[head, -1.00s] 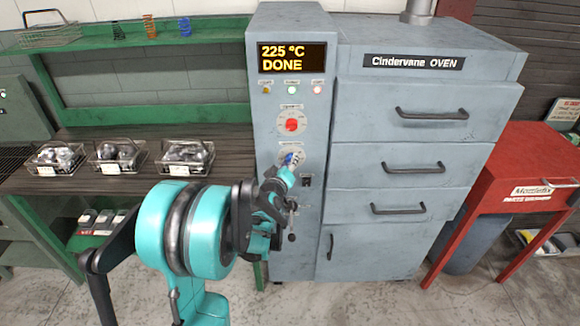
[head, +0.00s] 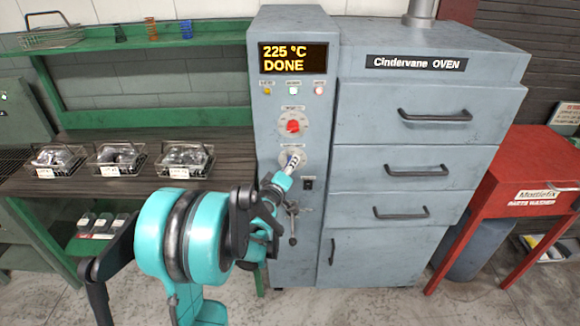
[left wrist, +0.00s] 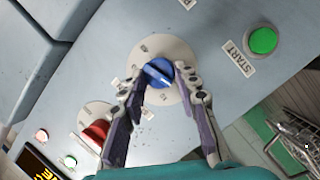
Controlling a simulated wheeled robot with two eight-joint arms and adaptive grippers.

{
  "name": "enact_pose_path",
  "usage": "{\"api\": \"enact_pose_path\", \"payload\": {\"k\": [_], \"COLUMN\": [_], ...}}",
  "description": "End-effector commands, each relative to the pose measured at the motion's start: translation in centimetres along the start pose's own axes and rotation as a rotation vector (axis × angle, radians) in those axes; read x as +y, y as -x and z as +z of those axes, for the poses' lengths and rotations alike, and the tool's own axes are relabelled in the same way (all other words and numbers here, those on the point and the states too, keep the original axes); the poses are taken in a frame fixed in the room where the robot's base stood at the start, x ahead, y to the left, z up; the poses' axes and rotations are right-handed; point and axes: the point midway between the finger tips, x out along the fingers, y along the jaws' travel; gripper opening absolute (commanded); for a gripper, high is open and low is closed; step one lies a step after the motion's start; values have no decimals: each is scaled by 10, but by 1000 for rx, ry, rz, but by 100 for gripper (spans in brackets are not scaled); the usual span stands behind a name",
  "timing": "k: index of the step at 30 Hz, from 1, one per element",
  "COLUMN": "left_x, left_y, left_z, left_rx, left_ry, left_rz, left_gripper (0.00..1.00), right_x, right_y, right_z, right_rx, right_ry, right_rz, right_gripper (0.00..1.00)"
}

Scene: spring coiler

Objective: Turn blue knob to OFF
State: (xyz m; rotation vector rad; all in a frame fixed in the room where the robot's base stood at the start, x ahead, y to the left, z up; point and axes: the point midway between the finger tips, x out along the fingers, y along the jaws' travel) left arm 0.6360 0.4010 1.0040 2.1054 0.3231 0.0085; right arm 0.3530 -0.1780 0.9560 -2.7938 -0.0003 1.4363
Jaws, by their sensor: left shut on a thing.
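The blue knob (left wrist: 158,72) sits on a round pale dial plate (left wrist: 148,45) on the grey oven panel. My left gripper (left wrist: 159,82) is shut on the blue knob, one finger on each side of it. In the head view the left gripper (head: 290,166) reaches the lower dial from below and hides most of the knob. The dial's markings are too small or turned to read, so I cannot tell the setting. My right gripper is in neither view.
A red knob (head: 293,126) is just above the blue one. A green START button (left wrist: 263,40) is nearby. A bench (head: 120,190) with baskets stands left, a red parts washer (head: 520,172) right.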

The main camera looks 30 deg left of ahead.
Motion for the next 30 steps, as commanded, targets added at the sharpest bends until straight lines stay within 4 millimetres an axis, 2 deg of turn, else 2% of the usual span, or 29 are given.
{"api": "enact_pose_path", "payload": {"k": [2, 3, 5, 13, 17, 20, 30], "left_x": [0, 0, 0, 0, 0, 0, -1], "left_y": [0, 0, 0, 0, 8, 23, 96], "left_z": [1, 1, 1, 0, 0, 0, 0], "left_rx": [-2, -2, -2, -1, -1, -1, 0], "left_ry": [0, 0, 0, 0, 1, 0, 1], "left_rz": [0, 0, 0, 0, 0, -1, -1], "left_gripper": [2, 39, 52, 52, 52, 52, 52], "right_x": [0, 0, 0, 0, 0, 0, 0], "right_y": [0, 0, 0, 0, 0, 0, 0], "right_z": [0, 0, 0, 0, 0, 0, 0], "right_rx": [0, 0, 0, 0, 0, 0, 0], "right_ry": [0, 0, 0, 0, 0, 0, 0], "right_rz": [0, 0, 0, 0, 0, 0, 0], "right_gripper": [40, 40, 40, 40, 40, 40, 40]}}
